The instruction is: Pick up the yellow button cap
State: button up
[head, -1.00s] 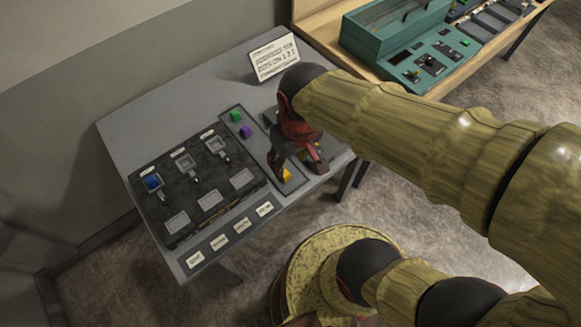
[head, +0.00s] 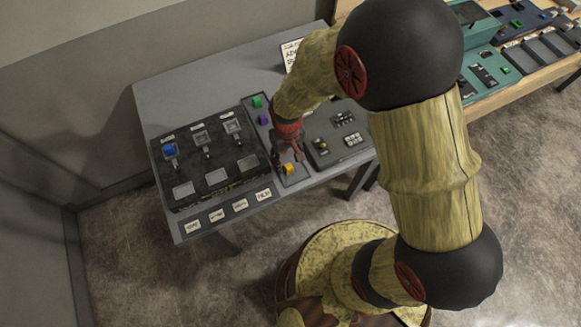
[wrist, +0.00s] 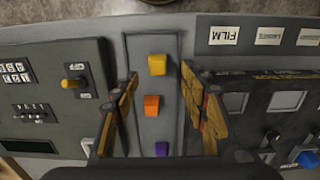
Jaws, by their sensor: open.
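The yellow button cap (head: 288,169) sits on a narrow grey tray (head: 297,181) near the front edge of the desk. In the wrist view the yellow cap (wrist: 157,65) lies ahead of my gripper (wrist: 163,90), roughly between the lines of its two fingers. An orange cap (wrist: 152,105) sits between the fingers in that view, with a purple cap (wrist: 162,149) closer to the camera. My gripper (head: 287,160) is open and empty, just above the tray by the yellow cap. The orange cap is hidden behind my gripper in the head view.
The dark panel (head: 215,178) with square sockets and a blue cap (head: 169,150) stands left of the tray. A grey control box (head: 340,135) with a yellow knob (wrist: 70,83) stands right. A green cap (head: 257,102) is at the tray's far end. Labels line the front edge.

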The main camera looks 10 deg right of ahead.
aim_at(289, 166)
jog(key=f, duration=0.5)
jog(key=shift+d, duration=0.2)
jog(key=c, duration=1.1)
jog(key=shift+c, duration=0.2)
